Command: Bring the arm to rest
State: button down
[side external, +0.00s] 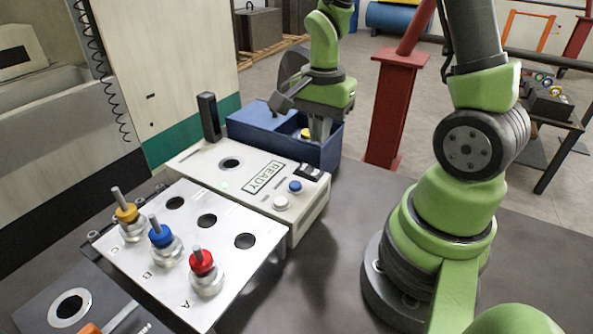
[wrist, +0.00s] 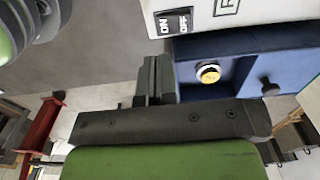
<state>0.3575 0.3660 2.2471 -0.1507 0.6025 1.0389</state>
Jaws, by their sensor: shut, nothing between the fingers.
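My gripper (side external: 320,132) is shut and empty, pointing down at the right end of the blue bin (side external: 240,124) in the side view. In the wrist view its closed fingers (wrist: 156,80) show beside the left edge of the bin (wrist: 290,62). I cannot tell how high the tips are relative to the bin's rim. A yellow-topped piece (side external: 305,134) sits inside the bin, close to the fingers but apart from them; it also shows in the wrist view (wrist: 208,72).
A white control box (side external: 225,182) with a READY panel stands in front of the bin. A plate (side external: 225,270) holds yellow (side external: 126,213), blue (side external: 160,236) and red (side external: 202,263) knobbed pieces beside three empty holes. A red post (side external: 392,110) stands behind. The table right of the box is clear.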

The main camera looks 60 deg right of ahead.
jog(key=s+a+r+n+t+y, duration=0.1)
jog(key=s+a+r+n+t, duration=0.2)
jog(key=r+n, duration=0.4)
jog(key=s+a+r+n+t+y, duration=0.1)
jog(key=s+a+r+n+t, duration=0.3)
jog(key=a+r, duration=0.4)
jog(key=s+n, duration=0.1)
jog(key=n, duration=0.1)
jog(key=shift+r+n, duration=0.4)
